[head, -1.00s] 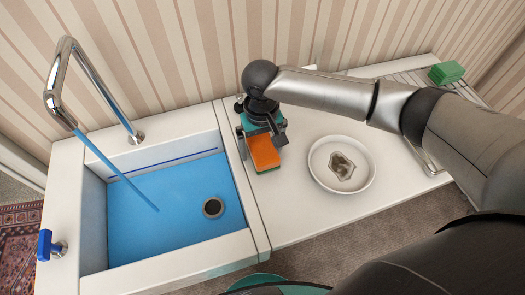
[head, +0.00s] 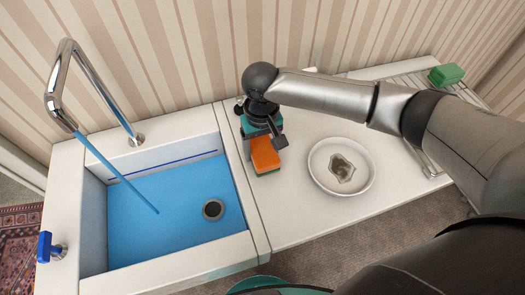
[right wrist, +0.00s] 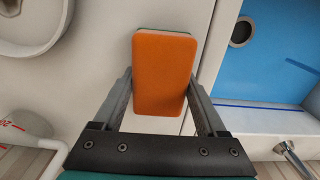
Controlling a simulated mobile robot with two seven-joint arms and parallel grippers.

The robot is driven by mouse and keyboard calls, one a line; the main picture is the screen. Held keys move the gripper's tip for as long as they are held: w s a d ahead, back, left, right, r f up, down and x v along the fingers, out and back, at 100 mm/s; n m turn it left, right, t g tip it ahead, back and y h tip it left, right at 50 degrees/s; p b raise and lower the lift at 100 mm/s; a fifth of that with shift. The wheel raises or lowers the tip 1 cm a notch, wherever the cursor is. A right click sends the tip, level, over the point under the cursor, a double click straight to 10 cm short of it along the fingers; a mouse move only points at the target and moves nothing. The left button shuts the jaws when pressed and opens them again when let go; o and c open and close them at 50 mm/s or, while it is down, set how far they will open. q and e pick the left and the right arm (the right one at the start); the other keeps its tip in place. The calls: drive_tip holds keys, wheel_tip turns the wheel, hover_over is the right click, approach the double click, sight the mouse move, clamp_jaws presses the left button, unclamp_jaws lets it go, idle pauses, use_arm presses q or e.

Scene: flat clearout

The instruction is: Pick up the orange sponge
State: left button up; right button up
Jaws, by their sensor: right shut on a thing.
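The orange sponge (head: 265,155) has a thin green underside. It lies at the counter strip between the sink and the plate. In the right wrist view the sponge (right wrist: 163,75) sits between the two fingers. I cannot tell whether the sponge touches the counter. My left gripper is not in view.
A sink with blue water (head: 165,215) and a running tap (head: 75,95) is on the left. A white plate (head: 325,185) with a grey-brown stain is close on the right. A green sponge (head: 446,74) lies by the drying rack (head: 420,80) at the back right.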

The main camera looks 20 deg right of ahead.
sight(262, 147)
wheel_tip(262, 147, up, 20)
drive_tip(key=p, duration=0.4)
